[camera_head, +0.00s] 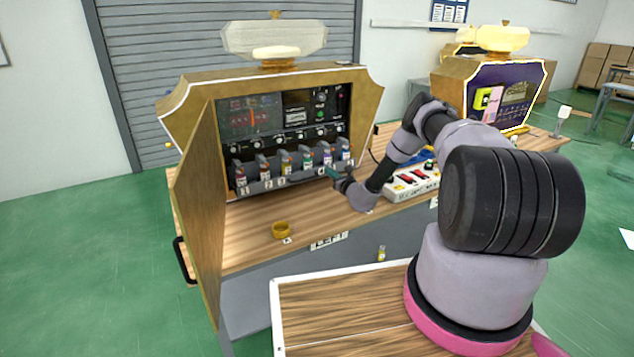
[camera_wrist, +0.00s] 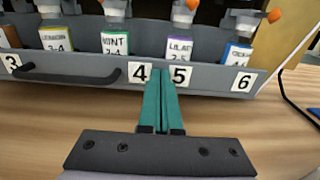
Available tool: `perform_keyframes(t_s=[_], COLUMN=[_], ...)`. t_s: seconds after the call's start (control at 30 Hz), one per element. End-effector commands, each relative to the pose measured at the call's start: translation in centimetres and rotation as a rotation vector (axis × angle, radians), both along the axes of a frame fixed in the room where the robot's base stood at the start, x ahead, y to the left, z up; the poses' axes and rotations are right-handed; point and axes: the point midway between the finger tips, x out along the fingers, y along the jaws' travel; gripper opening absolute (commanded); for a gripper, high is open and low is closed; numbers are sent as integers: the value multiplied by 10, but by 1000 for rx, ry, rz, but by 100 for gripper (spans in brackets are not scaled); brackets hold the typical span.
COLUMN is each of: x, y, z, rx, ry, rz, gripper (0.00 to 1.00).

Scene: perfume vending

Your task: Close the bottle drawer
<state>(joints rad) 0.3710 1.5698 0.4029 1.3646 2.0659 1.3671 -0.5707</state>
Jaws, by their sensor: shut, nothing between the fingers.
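The bottle drawer is a grey tray with a numbered front (camera_wrist: 210,77) and a dark bar handle (camera_wrist: 70,76) in the wrist view. Several small labelled bottles, such as the mint one (camera_wrist: 115,43), stand in it. In the head view the drawer (camera_head: 290,179) sits low in the vending cabinet. My gripper (camera_wrist: 162,74) has its green fingers shut together and empty, with tips at the drawer front between labels 4 and 5. I cannot tell whether they touch it. It also shows in the head view (camera_head: 332,172), at the drawer's right part.
The cabinet door (camera_head: 200,200) stands open at the left. A yellow cap-like ring (camera_head: 281,230) lies on the wooden counter in front of the drawer. A white switch box (camera_head: 412,182) is right of my arm. A second machine (camera_head: 500,95) stands behind at the right.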

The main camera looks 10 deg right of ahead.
Motion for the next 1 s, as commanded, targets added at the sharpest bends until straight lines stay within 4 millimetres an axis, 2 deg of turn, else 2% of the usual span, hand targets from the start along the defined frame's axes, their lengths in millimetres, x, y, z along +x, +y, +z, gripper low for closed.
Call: perform_keyframes(t_s=[1.0], x=[68], y=[23], z=[0], rx=[0], ry=[-1], rz=[1], gripper=[0])
